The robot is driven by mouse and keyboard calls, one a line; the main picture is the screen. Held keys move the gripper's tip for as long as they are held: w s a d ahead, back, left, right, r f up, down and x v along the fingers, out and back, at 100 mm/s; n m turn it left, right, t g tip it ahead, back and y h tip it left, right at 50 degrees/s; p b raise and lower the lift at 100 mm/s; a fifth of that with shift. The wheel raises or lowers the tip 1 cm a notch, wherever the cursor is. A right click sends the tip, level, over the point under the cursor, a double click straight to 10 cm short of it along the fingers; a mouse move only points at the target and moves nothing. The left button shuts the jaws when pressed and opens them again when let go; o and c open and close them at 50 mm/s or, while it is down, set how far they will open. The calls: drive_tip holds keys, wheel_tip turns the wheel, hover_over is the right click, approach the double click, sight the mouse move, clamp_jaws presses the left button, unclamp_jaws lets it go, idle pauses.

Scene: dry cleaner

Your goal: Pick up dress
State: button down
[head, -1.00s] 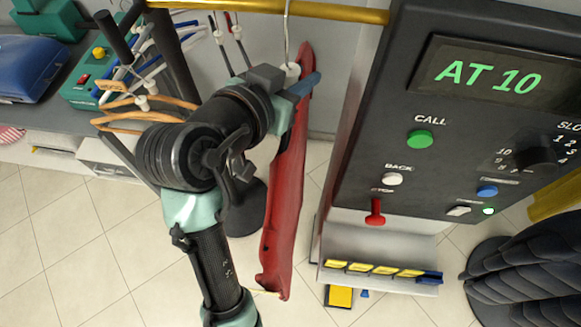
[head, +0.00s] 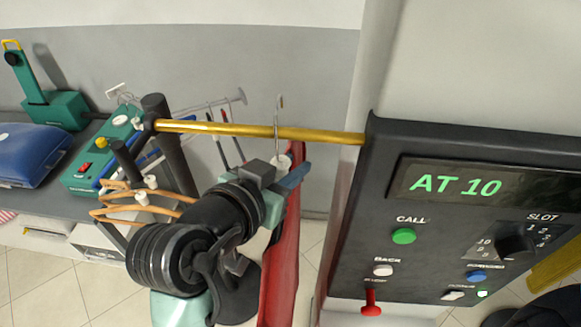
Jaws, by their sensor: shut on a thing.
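The red dress (head: 280,260) hangs below my gripper in the head view, seen edge-on, with its lower part out of the frame. Its hanger has a white collar (head: 282,161) and a thin metal hook (head: 277,112). The hook rises past the gold rail (head: 222,128), and its tip shows above it. Whether hook and rail touch cannot be told. My gripper (head: 281,174) is shut at the hanger's neck just below the rail, partly hidden by my own wrist.
A dark control panel (head: 385,150) reading "AT 10" stands close on the right, at the rail's end. Wooden hangers (head: 125,207) hang at left. A counter with a green device (head: 85,165) and a blue pad (head: 30,158) lies further left.

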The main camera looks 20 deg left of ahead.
drive_tip(key=s+a+p, duration=0.2)
drive_tip(key=s+p, duration=0.1)
drive_tip(key=s, duration=1.5)
drive_tip(key=shift+w, duration=0.1)
